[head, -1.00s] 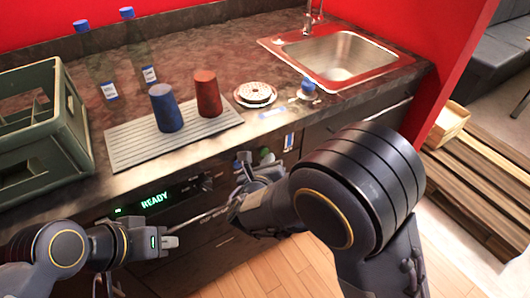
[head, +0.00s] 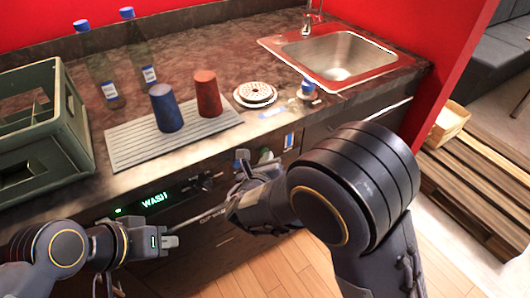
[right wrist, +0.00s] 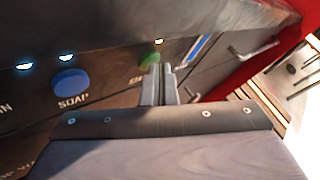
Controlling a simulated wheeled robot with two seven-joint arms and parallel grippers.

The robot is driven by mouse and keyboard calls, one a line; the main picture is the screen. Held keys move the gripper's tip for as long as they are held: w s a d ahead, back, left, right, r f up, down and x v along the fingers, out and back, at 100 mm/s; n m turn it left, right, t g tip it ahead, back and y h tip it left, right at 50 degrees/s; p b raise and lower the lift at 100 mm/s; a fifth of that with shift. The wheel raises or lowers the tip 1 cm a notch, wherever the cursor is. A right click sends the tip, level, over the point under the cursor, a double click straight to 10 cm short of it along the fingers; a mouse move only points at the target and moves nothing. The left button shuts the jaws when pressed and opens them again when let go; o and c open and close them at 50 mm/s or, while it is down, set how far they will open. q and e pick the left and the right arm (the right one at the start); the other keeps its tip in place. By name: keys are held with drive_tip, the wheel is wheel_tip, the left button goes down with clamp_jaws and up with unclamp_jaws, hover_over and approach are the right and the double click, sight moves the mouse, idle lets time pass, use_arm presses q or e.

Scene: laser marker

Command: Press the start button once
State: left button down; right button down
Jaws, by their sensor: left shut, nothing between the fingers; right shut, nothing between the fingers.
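The dishwasher's control panel sits under the counter edge, with a lit green display (head: 155,200) reading "WASH". In the right wrist view, the green start button (right wrist: 149,57) is partly hidden behind my right gripper's fingers. A blue button (right wrist: 71,84) labelled "SOAP" is to its left. My right gripper (right wrist: 161,70) is shut and empty, its fingertips right at the start button; I cannot tell whether they touch it. In the head view, the right gripper (head: 262,166) is at the panel. My left gripper (head: 172,241) is shut and empty, low in front of the machine.
The counter edge overhangs the panel.

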drive_tip(key=shift+s+d, duration=0.45)
drive_tip(key=shift+s, duration=0.15)
idle(0.3)
drive_tip(key=shift+s+d+b, duration=0.25)
drive_tip(key=shift+s+d, duration=0.5)
drive_tip(key=shift+s, duration=0.3)
drive_tip(key=shift+s+d+b, duration=0.2)
drive_tip(key=shift+s+d, duration=0.55)
drive_tip(key=shift+s, duration=0.25)
